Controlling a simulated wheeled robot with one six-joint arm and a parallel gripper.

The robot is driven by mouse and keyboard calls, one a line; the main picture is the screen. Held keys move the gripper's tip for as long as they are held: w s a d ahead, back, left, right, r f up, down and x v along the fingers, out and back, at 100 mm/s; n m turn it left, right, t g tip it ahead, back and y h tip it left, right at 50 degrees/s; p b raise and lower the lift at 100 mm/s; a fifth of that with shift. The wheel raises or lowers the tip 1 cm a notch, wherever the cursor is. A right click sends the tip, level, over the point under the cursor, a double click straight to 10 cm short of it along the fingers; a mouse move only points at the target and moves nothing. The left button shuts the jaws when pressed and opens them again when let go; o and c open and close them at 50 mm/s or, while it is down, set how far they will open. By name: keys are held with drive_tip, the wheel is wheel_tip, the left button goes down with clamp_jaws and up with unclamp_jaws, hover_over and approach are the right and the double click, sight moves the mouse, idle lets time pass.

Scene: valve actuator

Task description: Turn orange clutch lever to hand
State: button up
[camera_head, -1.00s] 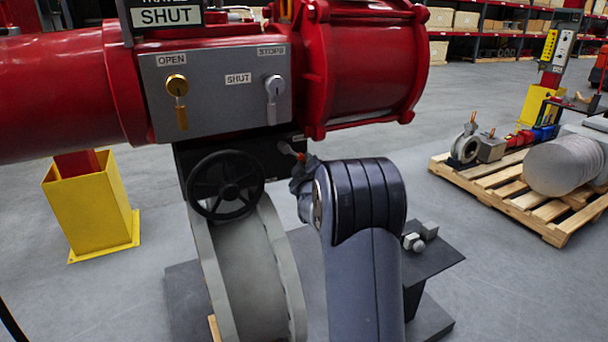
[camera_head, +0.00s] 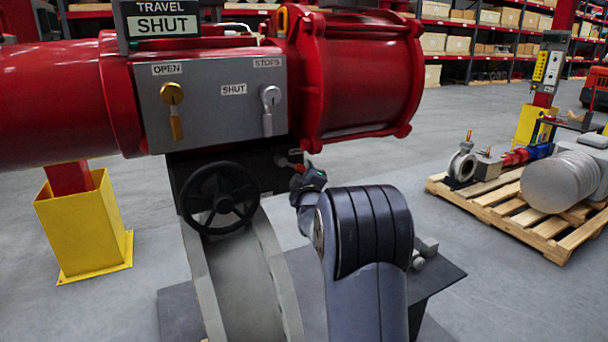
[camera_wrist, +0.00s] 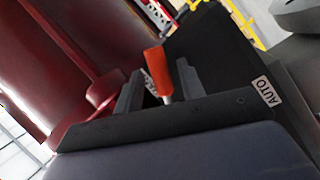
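The orange clutch lever (camera_wrist: 157,72) stands between the two grey fingers of my gripper (camera_wrist: 160,68) in the wrist view. The fingers are open, with a gap showing on each side of the handle. A white AUTO label (camera_wrist: 267,91) is to the right of the lever. Another label, mostly hidden, shows beside the left finger. In the head view, a small bit of the lever's orange (camera_head: 298,168) shows at the tip of my gripper (camera_head: 304,180), below the grey control panel. My own arm hides part of that area.
The black handwheel (camera_head: 220,196) is just left of my gripper. The red actuator (camera_head: 360,75) hangs above, with its panel (camera_head: 215,100) and TRAVEL SHUT sign (camera_head: 162,22). A pallet (camera_head: 525,210) with parts stands at the right; open floor lies between.

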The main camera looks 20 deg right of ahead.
drive_tip(key=shift+s, duration=0.1)
drive_tip(key=b+v, duration=0.2)
drive_tip(key=v, duration=0.8)
drive_tip(key=shift+s+a+f, duration=0.1)
drive_tip(key=shift+s, duration=0.2)
drive_tip(key=shift+w, duration=0.1)
drive_tip(key=p+x, duration=0.2)
drive_tip(key=x, duration=0.8)
drive_tip(key=shift+w, duration=0.35)
drive_tip(key=shift+s, duration=0.1)
